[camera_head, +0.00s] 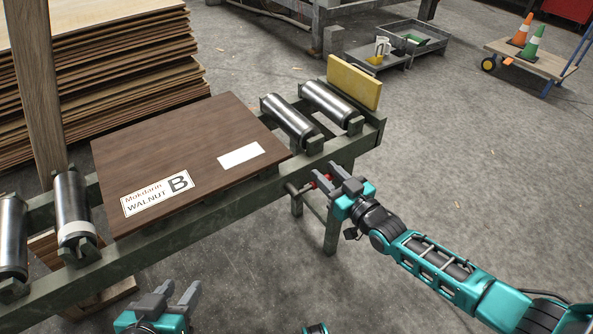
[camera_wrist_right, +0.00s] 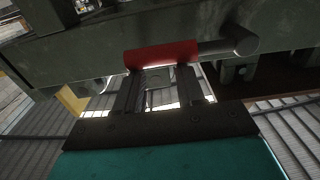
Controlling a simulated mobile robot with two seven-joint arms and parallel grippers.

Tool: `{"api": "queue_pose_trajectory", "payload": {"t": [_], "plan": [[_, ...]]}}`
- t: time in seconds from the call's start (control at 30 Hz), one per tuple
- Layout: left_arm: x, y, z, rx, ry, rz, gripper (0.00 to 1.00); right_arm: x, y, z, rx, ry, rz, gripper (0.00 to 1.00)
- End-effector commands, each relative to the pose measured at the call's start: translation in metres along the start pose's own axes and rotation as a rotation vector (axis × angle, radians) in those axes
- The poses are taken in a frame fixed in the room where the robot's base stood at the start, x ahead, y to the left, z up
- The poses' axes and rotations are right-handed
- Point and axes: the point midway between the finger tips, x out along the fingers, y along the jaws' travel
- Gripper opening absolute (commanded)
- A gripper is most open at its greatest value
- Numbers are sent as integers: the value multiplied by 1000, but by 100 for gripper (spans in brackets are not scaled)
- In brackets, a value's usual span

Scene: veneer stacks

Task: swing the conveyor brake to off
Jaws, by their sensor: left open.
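The conveyor brake's red handle (camera_head: 320,180) sits under the near rail of the roller conveyor, partly hidden by my right gripper. In the right wrist view the red handle (camera_wrist_right: 160,55) lies crosswise at the fingertips, on a dark rod that runs right to a round end (camera_wrist_right: 242,41). My right gripper (camera_head: 343,172) has its fingers apart, with a gap between them (camera_wrist_right: 158,82); I cannot tell whether the tips touch the handle. My left gripper (camera_head: 178,293) is open and empty in front of the conveyor.
A brown walnut board (camera_head: 190,145) with a label lies on the green conveyor frame (camera_head: 205,219) between steel rollers (camera_head: 291,122). A yellow block (camera_head: 353,83) stands at its far end. Stacked veneer sheets (camera_head: 120,85) stand behind.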

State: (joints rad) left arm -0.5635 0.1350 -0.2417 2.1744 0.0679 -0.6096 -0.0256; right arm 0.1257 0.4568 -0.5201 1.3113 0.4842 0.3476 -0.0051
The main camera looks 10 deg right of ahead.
Motion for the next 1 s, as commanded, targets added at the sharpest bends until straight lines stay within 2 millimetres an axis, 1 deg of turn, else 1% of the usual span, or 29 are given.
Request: {"api": "queue_pose_trajectory", "payload": {"t": [0.03,0.27,0.37,0.8,1.0], "plan": [[0,0,0,0,3,-1,43,-4,-6,10,4,-26,-8,47],[0,-2,0,-2,2,-4,43,-4,-6,10,7,-26,-7,47],[-2,-2,0,-4,-3,-5,43,-8,-6,10,8,-28,-7,47],[-16,0,-21,-1,-3,-4,43,-50,-4,4,8,-21,-4,47],[-20,1,-27,-1,-4,-4,43,-67,-4,3,8,-15,-4,47]]}}
